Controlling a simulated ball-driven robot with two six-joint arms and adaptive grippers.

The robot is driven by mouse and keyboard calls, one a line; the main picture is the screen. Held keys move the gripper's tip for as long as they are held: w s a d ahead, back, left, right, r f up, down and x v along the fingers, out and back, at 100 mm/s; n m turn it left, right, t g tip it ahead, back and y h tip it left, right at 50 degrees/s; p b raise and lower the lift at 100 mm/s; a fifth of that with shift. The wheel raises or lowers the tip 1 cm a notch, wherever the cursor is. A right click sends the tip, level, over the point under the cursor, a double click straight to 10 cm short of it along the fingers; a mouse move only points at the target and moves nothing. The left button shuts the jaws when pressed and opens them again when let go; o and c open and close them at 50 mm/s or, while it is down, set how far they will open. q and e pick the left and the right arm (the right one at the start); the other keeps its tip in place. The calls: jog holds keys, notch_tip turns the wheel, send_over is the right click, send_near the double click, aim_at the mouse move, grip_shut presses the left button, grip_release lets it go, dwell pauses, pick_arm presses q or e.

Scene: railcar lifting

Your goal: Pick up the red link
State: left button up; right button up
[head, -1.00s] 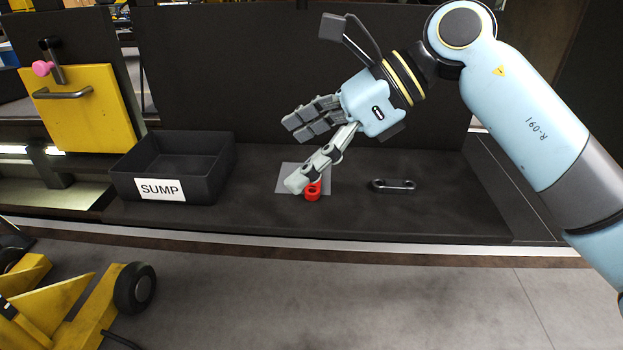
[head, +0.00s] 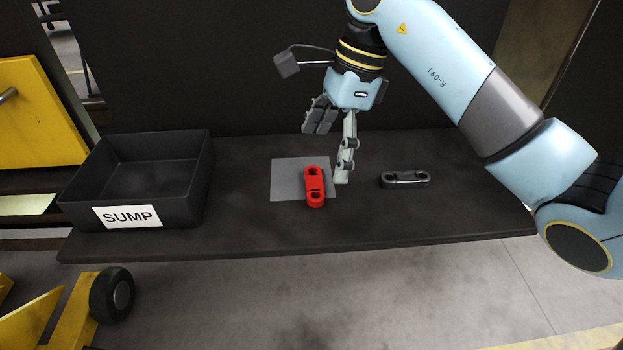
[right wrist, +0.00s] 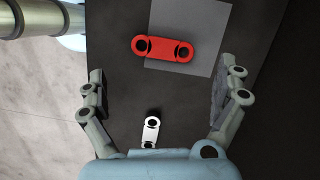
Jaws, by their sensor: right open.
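The red link (head: 314,187) lies on a grey square (head: 288,180) on the dark bench, partly past the square's front edge. It has a dark round hole at each end. My right gripper (head: 331,158) is open and empty, pointing down, just behind and right of the link and above the bench. In the right wrist view the red link (right wrist: 162,48) lies ahead of the two spread fingers (right wrist: 160,88), not between them. My left gripper is not in view.
A grey metal link (head: 404,179) lies on the bench to the right; it looks pale in the right wrist view (right wrist: 150,131). A black bin (head: 190,190) labelled SUMP stands at the left. A dark wall (head: 200,70) rises behind. The bench front is clear.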

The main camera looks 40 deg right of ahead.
aim_at(315, 182)
jog(key=shift+w+a+f, duration=0.1)
jog(key=shift+f, duration=0.3)
jog(key=shift+a+f, duration=0.1)
jog(key=shift+f, duration=0.2)
jog(key=p+x, duration=0.2)
jog(key=x, duration=0.2)
jog(key=shift+w+f, duration=0.2)
jog(key=shift+f, duration=0.2)
jog(key=c, duration=1.1)
jog(key=shift+c, duration=0.7)
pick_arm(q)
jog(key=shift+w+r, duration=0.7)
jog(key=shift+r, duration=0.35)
